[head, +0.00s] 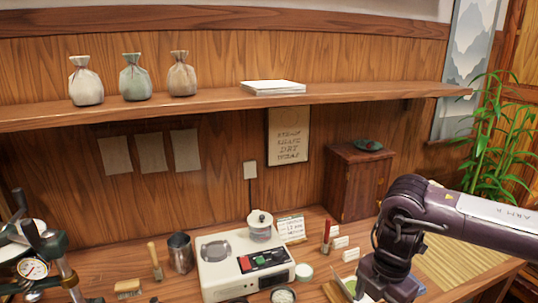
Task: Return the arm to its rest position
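My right arm (450,213) comes in from the right edge, marked "ARM R" on a pale band. It bends at a dark joint and runs down to the bottom edge over the table's right part. Its lower end is cut off by the frame, so my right gripper's fingers do not show. My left arm and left gripper are not in view.
A white scale-like machine (225,279) with a lidded pot (260,226) stands mid-table. A metal cup (180,253), brush (128,289) and gauge press (36,262) are left. A wooden cabinet (357,182) is behind my arm. A shelf (220,104) bears three pouches.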

